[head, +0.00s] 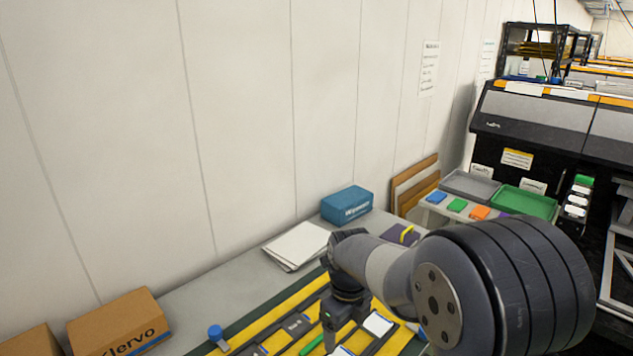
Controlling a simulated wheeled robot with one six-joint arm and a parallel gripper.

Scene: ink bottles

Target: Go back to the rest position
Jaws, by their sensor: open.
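My arm reaches from the right over the workbench, and my gripper (332,338) points down at the bottom edge of the picture, above the yellow and dark slotted board (278,340). I see no object held in it; its fingertips are small and partly cut off by the frame. A small bottle with a blue cap (216,334) stands at the board's left side, apart from the gripper. A green strip (311,344) and a white piece (378,324) lie on the board close to the gripper.
Cardboard boxes (118,322) stand at lower left. White sheets (297,245) and a blue box (347,204) lie along the wall. Grey (469,186) and green (524,203) trays sit farther right, by a large dark machine (530,128). Space above the bench's left part is free.

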